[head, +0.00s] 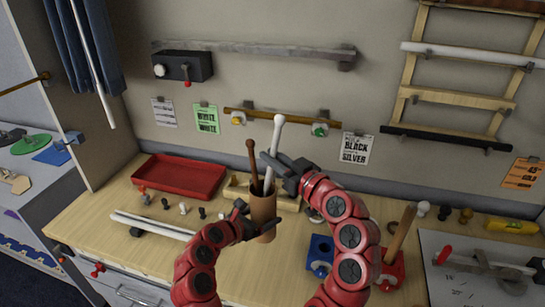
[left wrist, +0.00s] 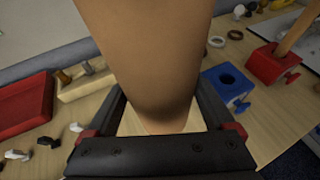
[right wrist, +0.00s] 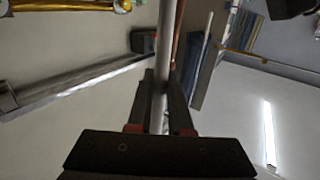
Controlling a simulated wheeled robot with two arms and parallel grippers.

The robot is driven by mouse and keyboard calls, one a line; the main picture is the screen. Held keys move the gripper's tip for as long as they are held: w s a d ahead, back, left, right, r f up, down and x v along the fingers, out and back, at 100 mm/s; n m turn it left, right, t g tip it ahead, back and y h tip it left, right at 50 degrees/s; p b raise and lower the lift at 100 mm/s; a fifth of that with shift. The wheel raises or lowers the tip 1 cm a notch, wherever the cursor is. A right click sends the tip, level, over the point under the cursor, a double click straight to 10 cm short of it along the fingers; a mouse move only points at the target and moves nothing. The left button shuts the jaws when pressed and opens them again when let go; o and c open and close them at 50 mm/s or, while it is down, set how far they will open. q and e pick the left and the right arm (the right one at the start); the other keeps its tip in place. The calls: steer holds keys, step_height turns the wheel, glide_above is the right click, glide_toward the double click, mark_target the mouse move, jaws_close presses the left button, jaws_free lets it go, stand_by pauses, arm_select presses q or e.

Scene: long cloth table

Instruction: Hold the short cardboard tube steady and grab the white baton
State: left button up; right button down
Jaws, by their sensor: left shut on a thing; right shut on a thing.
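The short cardboard tube (head: 264,211) stands upright on the table, brown and open at the top. My left gripper (head: 254,227) is shut around its lower part; the tube (left wrist: 150,55) fills the middle of the left wrist view. The white baton (head: 275,140) leans slightly out of the tube, with a round knob on top. My right gripper (head: 279,170) is shut on the baton's shaft just above the tube; the shaft (right wrist: 165,50) runs between the fingers in the right wrist view. A brown baton (head: 252,160) also stands in the tube, left of the white one. The batons' lower ends are hidden inside the tube.
A red tray (head: 180,160) lies at the back left. A blue block (head: 320,252) and a red block (head: 392,265) holding a wooden rod stand to the right. White rods (head: 150,226) lie front left. Small knobs lie scattered around.

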arm_select(q)
steer(key=shift+r+p, duration=0.4)
steer(key=shift+r, duration=0.35)
steer(key=o, duration=1.1)
